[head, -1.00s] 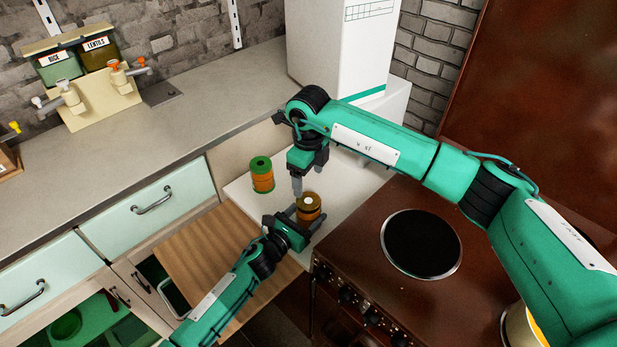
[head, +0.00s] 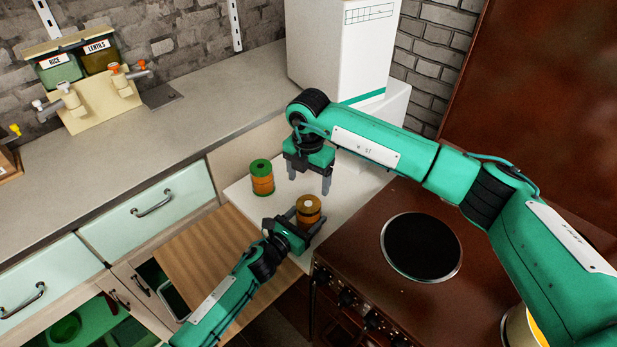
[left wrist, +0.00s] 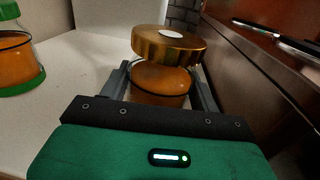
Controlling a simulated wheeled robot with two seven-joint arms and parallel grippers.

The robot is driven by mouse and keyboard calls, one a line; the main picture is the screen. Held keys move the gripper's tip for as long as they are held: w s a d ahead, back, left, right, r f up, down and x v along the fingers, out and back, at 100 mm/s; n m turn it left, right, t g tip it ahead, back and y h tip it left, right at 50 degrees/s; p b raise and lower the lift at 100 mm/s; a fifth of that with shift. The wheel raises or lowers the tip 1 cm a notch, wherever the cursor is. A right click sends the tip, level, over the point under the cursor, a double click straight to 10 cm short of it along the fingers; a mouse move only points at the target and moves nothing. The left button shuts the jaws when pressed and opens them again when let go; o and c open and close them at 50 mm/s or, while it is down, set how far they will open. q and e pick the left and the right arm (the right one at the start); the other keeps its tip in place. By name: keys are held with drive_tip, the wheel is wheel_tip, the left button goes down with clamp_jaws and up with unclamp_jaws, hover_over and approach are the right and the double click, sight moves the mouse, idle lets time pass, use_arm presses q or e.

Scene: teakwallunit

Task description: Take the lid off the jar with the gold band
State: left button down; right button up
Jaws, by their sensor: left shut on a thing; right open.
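The jar with the gold band (head: 306,222) stands upright on the white surface beside the stove. In the left wrist view it is a clear jar (left wrist: 160,86) with orange contents. Its wide ribbed gold-brown lid (left wrist: 168,46) has a white dot on top; the lid (head: 308,203) is on the jar, but I cannot tell whether it is fully seated. My left gripper (head: 308,217) is shut on the jar body below the lid, one finger on each side. My right gripper (head: 309,183) is open and empty, pointing down, apart from the lid and just behind it in the head view.
A second orange jar (head: 262,180) with green lid and base stands left of the gold-lidded one. The brown stove (head: 350,262) with a black hotplate (head: 421,246) is at right. A wooden board (head: 200,262) lies at front left. A white box (head: 335,50) stands behind.

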sight(308, 204)
drive_tip(key=shift+m, duration=1.2)
drive_tip(key=shift+f, duration=4)
drive_tip(key=c, duration=1)
drive_tip(key=shift+c, duration=0.2)
